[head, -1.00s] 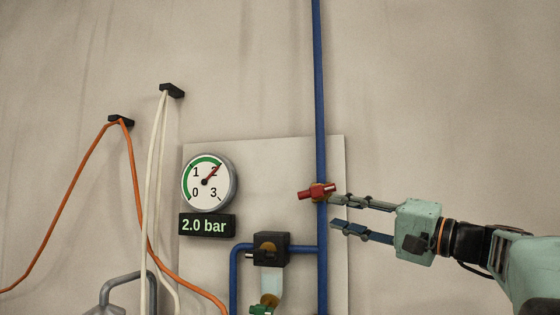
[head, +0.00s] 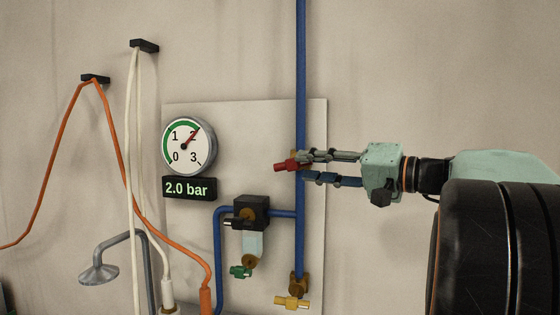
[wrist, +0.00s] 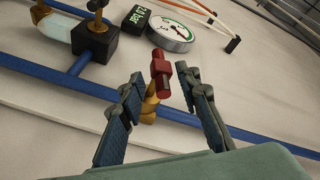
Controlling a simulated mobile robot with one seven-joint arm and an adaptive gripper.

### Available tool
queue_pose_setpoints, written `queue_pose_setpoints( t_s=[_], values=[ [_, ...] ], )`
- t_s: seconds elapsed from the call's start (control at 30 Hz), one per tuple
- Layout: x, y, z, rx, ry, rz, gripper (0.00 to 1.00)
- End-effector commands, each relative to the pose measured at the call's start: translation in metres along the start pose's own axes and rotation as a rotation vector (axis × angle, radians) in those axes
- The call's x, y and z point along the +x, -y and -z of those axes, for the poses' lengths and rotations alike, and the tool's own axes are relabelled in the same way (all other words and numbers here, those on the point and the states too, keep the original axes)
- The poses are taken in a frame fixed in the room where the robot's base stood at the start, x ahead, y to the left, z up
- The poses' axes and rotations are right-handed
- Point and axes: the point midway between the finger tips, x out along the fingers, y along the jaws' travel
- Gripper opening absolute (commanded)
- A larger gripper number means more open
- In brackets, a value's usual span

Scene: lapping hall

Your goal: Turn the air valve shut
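The air valve has a red handle (head: 287,166) on the vertical blue pipe (head: 301,90). The handle lies across the pipe, and its right part is hidden by my fingers in the head view. My gripper (head: 306,167) reaches in from the right with its fingers apart. In the wrist view the red handle (wrist: 161,73) stands on a brass stem between the two open fingertips (wrist: 160,78), with gaps visible on both sides. The round gauge (head: 188,146) points near 2, and the display (head: 189,188) reads 2.0 bar.
A black regulator (head: 251,211) with a green-handled valve (head: 240,271) hangs left of the pipe. A yellow-handled valve (head: 291,303) sits low on the pipe. Orange (head: 128,185) and white (head: 130,140) hoses hang at the left. The wall right of the panel is bare.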

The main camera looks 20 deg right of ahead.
Motion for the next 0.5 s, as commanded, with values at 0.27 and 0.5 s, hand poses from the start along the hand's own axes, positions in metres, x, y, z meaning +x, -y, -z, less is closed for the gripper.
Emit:
queue_pose_setpoints(
  t_s=[0.27,0.5],
  values=[
    [0.042,0.001,0.001,0.0,0.0,0.0,0.31],
    [0.05,0.0,0.001,0.0,-0.001,-0.001,0.31]
  ],
)
